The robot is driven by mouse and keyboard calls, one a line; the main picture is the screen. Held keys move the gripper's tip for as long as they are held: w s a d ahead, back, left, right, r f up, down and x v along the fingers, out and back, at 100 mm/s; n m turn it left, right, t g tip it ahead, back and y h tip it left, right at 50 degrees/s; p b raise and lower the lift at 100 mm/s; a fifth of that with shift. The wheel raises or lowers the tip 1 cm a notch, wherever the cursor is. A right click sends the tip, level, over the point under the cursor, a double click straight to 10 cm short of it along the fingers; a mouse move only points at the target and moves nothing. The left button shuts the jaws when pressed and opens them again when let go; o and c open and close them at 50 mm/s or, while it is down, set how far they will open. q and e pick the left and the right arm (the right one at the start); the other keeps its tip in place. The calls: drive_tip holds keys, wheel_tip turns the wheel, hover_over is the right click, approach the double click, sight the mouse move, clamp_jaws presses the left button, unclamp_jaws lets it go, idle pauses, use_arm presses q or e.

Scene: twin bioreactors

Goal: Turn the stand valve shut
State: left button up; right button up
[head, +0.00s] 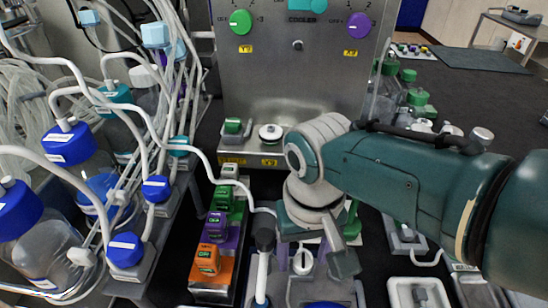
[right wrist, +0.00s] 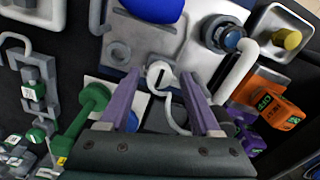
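A small white round knob with a dark slot, which looks like the stand valve (right wrist: 160,74), sits between and just beyond my right gripper's fingertips in the right wrist view. In the head view it shows (head: 303,262) below the wrist. My right gripper (right wrist: 160,76) is open, with one purple finger on each side of the knob. I see no contact with the knob. In the head view the right gripper (head: 306,250) points down and its fingers are partly hidden by the wrist. My left gripper is not in view.
A row of orange (head: 207,262), purple and green labelled blocks stands left of the gripper. Blue-capped bottles (head: 68,143) with looping white tubes crowd the left. A steel cooler panel (head: 295,85) with knobs stands behind. A white tray (head: 418,292) lies at lower right.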

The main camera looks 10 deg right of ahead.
sight(303, 261)
wheel_tip(303, 261, up, 10)
drive_tip(key=p, duration=0.5)
drive_tip(key=shift+p, duration=0.4)
